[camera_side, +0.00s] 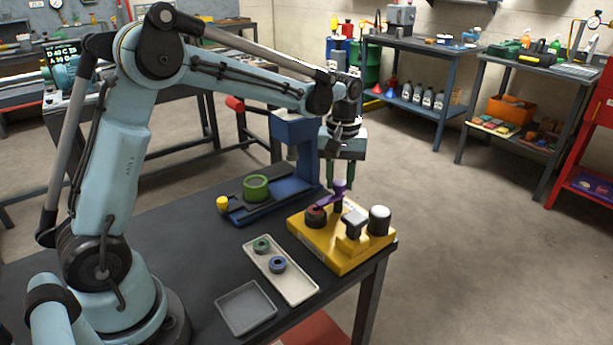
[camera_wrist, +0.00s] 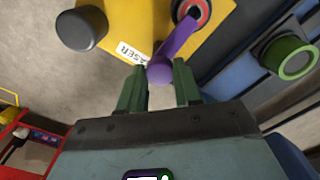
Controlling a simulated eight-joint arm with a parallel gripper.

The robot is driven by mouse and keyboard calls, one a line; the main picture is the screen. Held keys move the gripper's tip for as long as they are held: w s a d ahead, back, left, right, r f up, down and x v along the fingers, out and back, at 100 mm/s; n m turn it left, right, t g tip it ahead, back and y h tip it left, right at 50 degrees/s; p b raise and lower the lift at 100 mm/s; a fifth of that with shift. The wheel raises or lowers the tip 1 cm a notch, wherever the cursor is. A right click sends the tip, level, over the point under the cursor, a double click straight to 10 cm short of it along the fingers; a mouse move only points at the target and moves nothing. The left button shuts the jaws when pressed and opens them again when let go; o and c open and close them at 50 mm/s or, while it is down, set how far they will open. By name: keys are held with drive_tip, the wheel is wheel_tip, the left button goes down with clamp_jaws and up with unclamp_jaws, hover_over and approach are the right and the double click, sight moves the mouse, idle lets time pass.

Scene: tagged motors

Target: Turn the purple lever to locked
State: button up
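The purple lever (camera_side: 339,194) stands on the yellow control box (camera_side: 334,258), rising from a round red-and-black pivot. In the wrist view the lever (camera_wrist: 176,44) runs from that pivot (camera_wrist: 192,10) down to a rounded knob between my fingertips. My gripper (camera_side: 340,184) points down over the box with its two green fingers apart. In the wrist view my gripper (camera_wrist: 160,78) is open, with a gap on each side of the knob. I cannot tell whether either finger touches it. No locked mark is readable.
A dark round-topped button (camera_wrist: 82,27) and a white label reading "ASER" (camera_wrist: 130,53) are on the box. A blue press-like stand (camera_side: 292,165) with a green ring (camera_side: 256,188) is behind-left. A beige tray (camera_side: 292,285) with two rings and a grey tray (camera_side: 245,308) lie in front-left.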

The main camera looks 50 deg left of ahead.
drive_tip(key=o, duration=0.4)
drive_tip(key=shift+o, duration=0.2)
drive_tip(key=shift+r, duration=0.1)
wheel_tip(320, 180, up, 12)
idle(0.4)
drive_tip(key=shift+s, duration=0.1)
drive_tip(key=m+t, duration=0.4)
drive_tip(key=m, duration=0.1)
approach(338, 184)
drive_tip(key=s+d+r, duration=0.2)
drive_tip(key=s+r, duration=0.1)
drive_tip(key=s, duration=0.2)
drive_tip(key=s+d+f+m+t, duration=0.1)
drive_tip(key=s+f+m+t, duration=0.2)
drive_tip(key=s+f, duration=0.3)
drive_tip(key=shift+s+m, duration=0.6)
drive_tip(key=shift+s, duration=0.15)
